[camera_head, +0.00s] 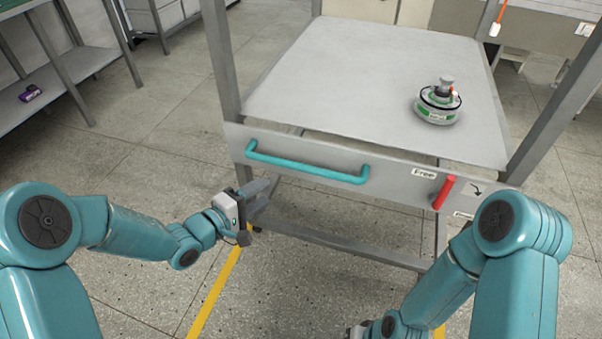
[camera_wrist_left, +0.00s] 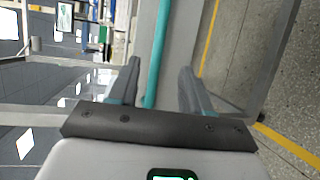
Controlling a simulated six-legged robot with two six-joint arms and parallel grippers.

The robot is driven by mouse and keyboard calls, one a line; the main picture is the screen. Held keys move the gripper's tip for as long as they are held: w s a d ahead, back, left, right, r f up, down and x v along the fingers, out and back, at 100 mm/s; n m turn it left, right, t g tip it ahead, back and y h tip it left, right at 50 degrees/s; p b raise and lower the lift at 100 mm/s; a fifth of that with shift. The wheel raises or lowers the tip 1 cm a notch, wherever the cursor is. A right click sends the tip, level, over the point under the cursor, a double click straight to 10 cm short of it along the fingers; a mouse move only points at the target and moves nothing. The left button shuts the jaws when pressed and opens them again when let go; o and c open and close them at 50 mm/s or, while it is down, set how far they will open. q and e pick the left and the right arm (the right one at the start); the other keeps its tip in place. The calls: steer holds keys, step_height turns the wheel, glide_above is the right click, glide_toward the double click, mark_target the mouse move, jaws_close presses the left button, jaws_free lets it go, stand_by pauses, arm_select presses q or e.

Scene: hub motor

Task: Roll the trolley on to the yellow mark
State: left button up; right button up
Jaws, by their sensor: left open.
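The grey trolley (camera_head: 375,80) stands ahead with a teal handle (camera_head: 305,165) across its front panel. A red lever (camera_head: 443,192) sits at the panel's right, beside a label reading "Free". My left gripper (camera_head: 266,198) is open, just below the handle's left part. In the left wrist view the handle (camera_wrist_left: 158,55) lines up between the open fingers (camera_wrist_left: 159,88); I cannot tell whether it lies within their reach. A yellow mark (camera_head: 216,290) runs along the floor below my left gripper, and a second yellow piece shows near my right arm. My right gripper is mostly cut off at the bottom edge.
A round green and white hub motor (camera_head: 438,103) stands on the trolley top. A grey shelf rack (camera_head: 80,65) stands at left with a dark purple item (camera_head: 31,93) on it. Tiled floor (camera_head: 150,180) is clear between rack and trolley.

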mark_target(299, 170)
arm_select(q)
steer(key=b+x, duration=0.4)
steer(key=x, duration=1.1)
steer(key=shift+w+d, duration=0.25)
steer(key=shift+w, duration=0.05)
steer(key=shift+c, duration=0.4)
jaws_close()
